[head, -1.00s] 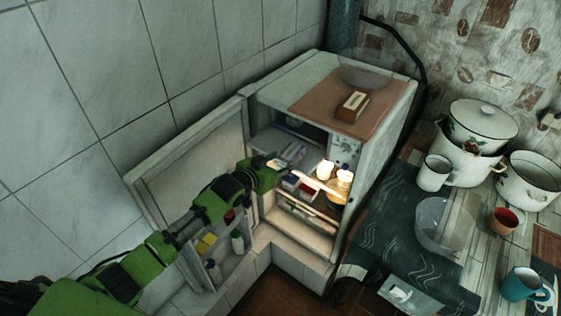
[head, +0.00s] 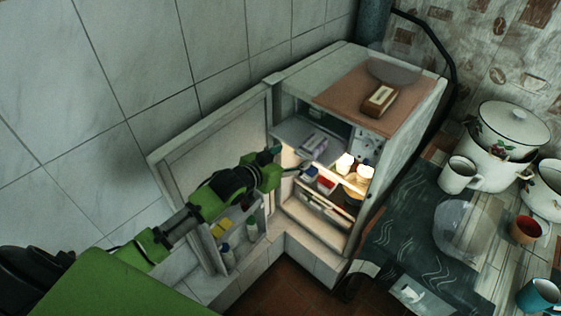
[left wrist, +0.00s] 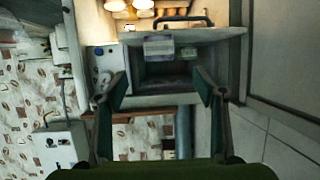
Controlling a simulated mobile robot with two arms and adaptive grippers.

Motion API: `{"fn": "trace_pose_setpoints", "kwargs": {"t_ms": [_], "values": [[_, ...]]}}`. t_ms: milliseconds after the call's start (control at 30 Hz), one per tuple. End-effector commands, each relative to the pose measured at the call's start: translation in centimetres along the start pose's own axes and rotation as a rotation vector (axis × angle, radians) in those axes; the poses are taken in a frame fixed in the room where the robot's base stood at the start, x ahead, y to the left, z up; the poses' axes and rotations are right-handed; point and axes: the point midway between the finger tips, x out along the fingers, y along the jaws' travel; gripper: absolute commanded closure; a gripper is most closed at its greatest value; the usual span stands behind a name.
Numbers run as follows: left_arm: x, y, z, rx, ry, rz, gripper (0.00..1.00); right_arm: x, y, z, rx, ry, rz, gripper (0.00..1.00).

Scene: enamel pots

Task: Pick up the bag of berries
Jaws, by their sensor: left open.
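My left gripper (head: 290,160) is open and empty at the front of the open fridge (head: 405,140). In the left wrist view its two fingers (left wrist: 158,77) stand wide apart, with the upper compartment (left wrist: 172,68) between and beyond them. That view is upside down. A pale purplish packet (head: 313,141) lies in this compartment; it may be the bag of berries, but I cannot tell. In the left wrist view a grey packet (left wrist: 158,47) and a small greenish item (left wrist: 188,52) show there. My right gripper is not in view.
The fridge door (head: 215,150) stands open to the left, with bottles (head: 227,255) in its shelf. Lit pale items (head: 345,163) and small boxes (head: 326,184) are on the lower shelf. A box (head: 380,99) lies on the fridge top. Pots (head: 505,145) and mugs (head: 459,175) stand at right.

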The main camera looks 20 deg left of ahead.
Motion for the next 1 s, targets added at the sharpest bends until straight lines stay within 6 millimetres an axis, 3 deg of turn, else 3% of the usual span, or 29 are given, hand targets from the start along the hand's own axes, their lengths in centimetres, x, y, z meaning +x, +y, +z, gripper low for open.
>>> {"fn": "trace_pose_setpoints", "kwargs": {"t_ms": [100,300,800,900,1000], "values": [[-2.2,0.0,0.1,0.001,0.0,0.001,0.36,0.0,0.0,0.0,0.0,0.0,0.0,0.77],[-4.6,0.0,0.1,0.001,-0.001,0.001,0.36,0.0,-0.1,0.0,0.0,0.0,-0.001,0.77],[-5.3,0.1,0.1,-0.012,0.0,0.002,0.36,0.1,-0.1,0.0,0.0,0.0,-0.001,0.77],[-5.1,0.6,0.8,-0.13,0.0,0.019,0.36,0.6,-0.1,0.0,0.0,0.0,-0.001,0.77],[-4.7,1.7,2.0,-0.433,-0.001,0.06,0.36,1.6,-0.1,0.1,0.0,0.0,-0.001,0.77]]}}
